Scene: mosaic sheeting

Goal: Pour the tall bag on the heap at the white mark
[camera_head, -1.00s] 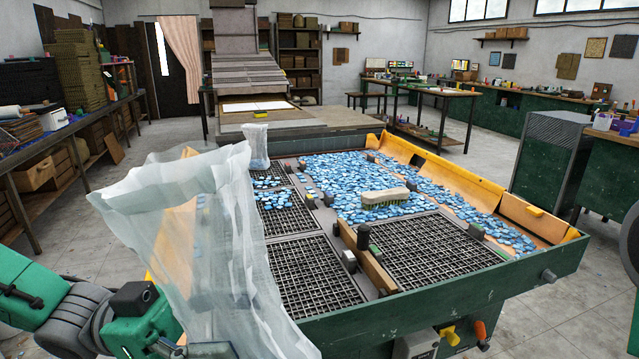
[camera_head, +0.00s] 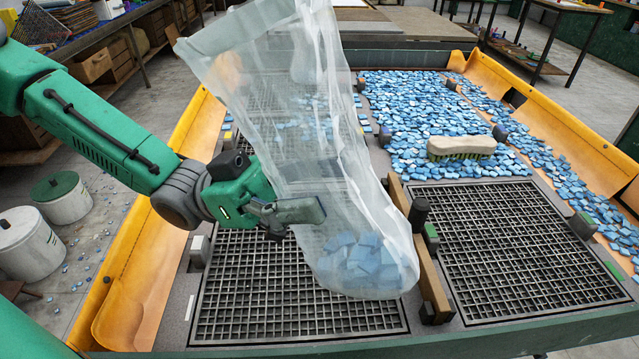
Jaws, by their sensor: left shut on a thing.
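The tall bag (camera_head: 345,190) is clear plastic, upright with a slight tilt, its open top near the upper edge. Several blue tiles (camera_head: 365,262) lie in its bottom. My left gripper (camera_head: 300,212) is shut on the bag's left side, about midway up, and holds it over the left grid. A wide spread of blue tiles (camera_head: 400,125) lies on the table behind and to the right of the bag. My right gripper is not in view.
A brush (camera_head: 462,147) lies on the tiles. A wooden bar (camera_head: 428,265) with dark posts divides the left grid (camera_head: 240,300) from the bare right grid (camera_head: 530,250). Yellow guards (camera_head: 135,280) line the sides. A smaller bag (camera_head: 306,62) shows faintly through the plastic. White buckets (camera_head: 28,245) stand at left.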

